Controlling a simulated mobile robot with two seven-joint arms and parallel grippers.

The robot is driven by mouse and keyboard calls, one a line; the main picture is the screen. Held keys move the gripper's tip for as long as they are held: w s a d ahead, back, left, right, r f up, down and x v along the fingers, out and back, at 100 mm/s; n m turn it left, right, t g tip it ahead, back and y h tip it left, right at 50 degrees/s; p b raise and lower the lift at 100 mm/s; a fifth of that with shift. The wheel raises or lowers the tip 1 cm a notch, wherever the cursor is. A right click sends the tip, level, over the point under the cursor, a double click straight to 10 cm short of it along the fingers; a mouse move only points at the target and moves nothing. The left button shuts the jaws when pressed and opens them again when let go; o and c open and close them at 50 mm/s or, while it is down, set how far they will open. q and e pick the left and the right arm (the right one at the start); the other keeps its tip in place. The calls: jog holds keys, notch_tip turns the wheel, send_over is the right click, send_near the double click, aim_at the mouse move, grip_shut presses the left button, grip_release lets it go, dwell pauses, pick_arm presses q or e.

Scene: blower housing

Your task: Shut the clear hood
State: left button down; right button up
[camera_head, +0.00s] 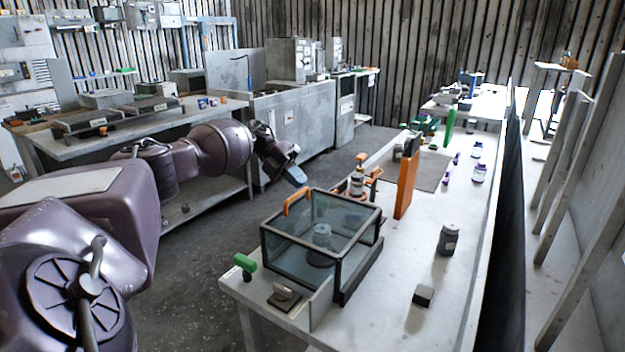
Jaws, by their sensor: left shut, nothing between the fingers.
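The clear hood (290,241) is a see-through box with a dark frame, on the near end of the pale bench. An orange handle (297,201) stands at its upper left edge. A grey round part (321,238) shows through the panes. The dark base (362,272) shows along the right side; I cannot tell how fully the hood sits on it. My left gripper (296,175) is shut and empty, in the air beyond the handle, and looks apart from it. My right gripper is not in view.
The bench (395,290) also carries an orange upright panel (406,178), a dark jar (447,239), a small dark block (423,295) and a green-handled item (244,262). A dark partition runs along its right side. Open floor lies left of the bench.

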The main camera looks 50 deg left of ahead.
aim_at(292, 205)
pick_arm(q)
jog(key=shift+s+a+f+b, duration=0.1)
jog(key=shift+a+f+b, duration=0.2)
jog(key=shift+f, duration=0.25)
jog(key=shift+a+f+b, duration=0.2)
jog(key=shift+a+f, duration=0.1)
jog(key=shift+f, duration=0.2)
jog(key=shift+s+a+f+b, duration=0.1)
jog(key=shift+a+f+b, duration=0.15)
jog(key=shift+a+b, duration=0.1)
jog(key=shift+s+f, duration=0.1)
